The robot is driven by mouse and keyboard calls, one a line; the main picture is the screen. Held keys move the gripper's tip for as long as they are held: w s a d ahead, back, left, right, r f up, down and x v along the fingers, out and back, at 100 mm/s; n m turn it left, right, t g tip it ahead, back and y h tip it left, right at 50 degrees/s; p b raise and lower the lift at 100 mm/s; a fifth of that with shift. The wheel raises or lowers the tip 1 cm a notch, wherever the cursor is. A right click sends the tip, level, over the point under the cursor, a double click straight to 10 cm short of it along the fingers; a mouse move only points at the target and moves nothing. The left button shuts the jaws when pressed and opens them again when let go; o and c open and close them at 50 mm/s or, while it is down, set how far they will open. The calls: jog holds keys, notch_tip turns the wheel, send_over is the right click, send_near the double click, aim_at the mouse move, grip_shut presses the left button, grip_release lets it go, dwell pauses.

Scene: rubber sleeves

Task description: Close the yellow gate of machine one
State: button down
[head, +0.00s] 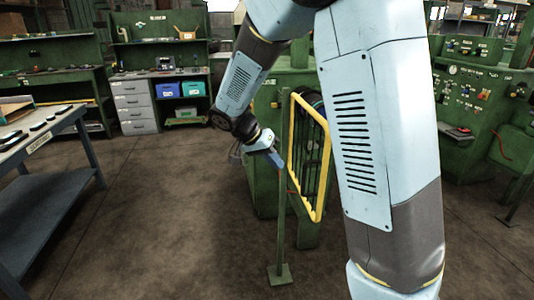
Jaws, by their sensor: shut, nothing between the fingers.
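The yellow gate (291,140) is a yellow-edged frame standing upright in the middle of the head view, seen at a slant. It is beside a green machine (265,185), with dark round parts showing through it. Whether the gate is latched cannot be told, and my arm hides part of the machine to its right. No number is readable on the machine. My gripper (277,162) is shut and empty, just left of the gate, at the top of a thin green post (281,225). Whether it touches the gate or post cannot be told.
The post's square foot (279,275) is on the brown floor. A grey-blue table (50,187) is at left. Another green machine (475,85) is at right. The floor left of the post is clear.

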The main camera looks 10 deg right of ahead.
jog(key=shift+s+d+f, duration=0.35)
jog(key=shift+d, duration=0.45)
jog(key=shift+s+d+f, duration=0.4)
jog(key=shift+d, duration=0.45)
jog(key=shift+s+d+f, duration=0.35)
jog(key=shift+d, duration=0.45)
